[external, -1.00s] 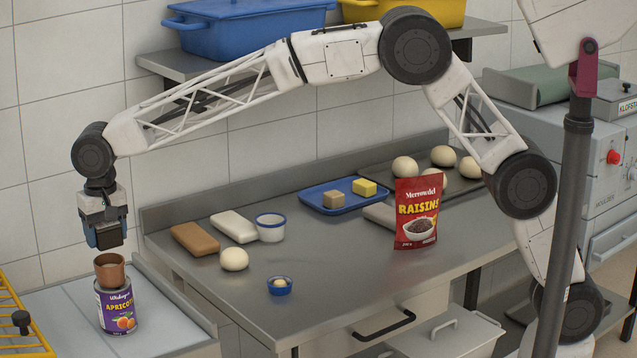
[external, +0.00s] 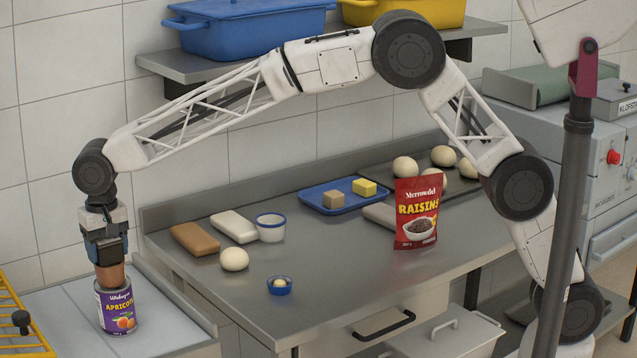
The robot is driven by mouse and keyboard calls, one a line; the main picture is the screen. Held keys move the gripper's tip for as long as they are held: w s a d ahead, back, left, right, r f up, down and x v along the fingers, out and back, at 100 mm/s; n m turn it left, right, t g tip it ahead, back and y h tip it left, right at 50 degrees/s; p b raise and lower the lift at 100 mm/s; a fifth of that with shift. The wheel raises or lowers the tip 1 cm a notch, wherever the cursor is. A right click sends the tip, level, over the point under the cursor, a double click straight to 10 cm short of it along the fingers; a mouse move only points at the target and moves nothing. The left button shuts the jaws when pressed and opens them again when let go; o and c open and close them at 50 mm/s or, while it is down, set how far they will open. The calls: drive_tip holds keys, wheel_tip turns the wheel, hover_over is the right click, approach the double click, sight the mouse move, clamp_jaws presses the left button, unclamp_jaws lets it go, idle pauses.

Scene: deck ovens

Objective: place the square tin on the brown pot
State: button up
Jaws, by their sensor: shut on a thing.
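My gripper (external: 100,258) is at the left, pointing straight down and shut on a small dark-blue boxy thing, which I take to be the square tin (external: 113,250); the fingers hide part of it. The brown pot (external: 110,277) stands upright on a purple apricot can (external: 116,311), directly below. The tin's lower edge is at the pot's rim and hides its opening. They look in contact, but I cannot tell for certain.
The can stands on a pale counter (external: 60,320), near a yellow rack (external: 18,325). The steel table (external: 330,260) at the right holds dough balls, a blue tray (external: 312,204), a small blue bowl (external: 279,287) and a raisin bag (external: 417,213).

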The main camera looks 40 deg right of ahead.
drive_tip(key=shift+f, duration=0.1)
drive_tip(key=o, duration=1)
drive_tip(key=shift+o, duration=0.2)
wheel_tip(320, 180, up, 12)
drive_tip(key=shift+r, duration=0.1)
idle(0.7)
drive_tip(key=shift+d, duration=0.1)
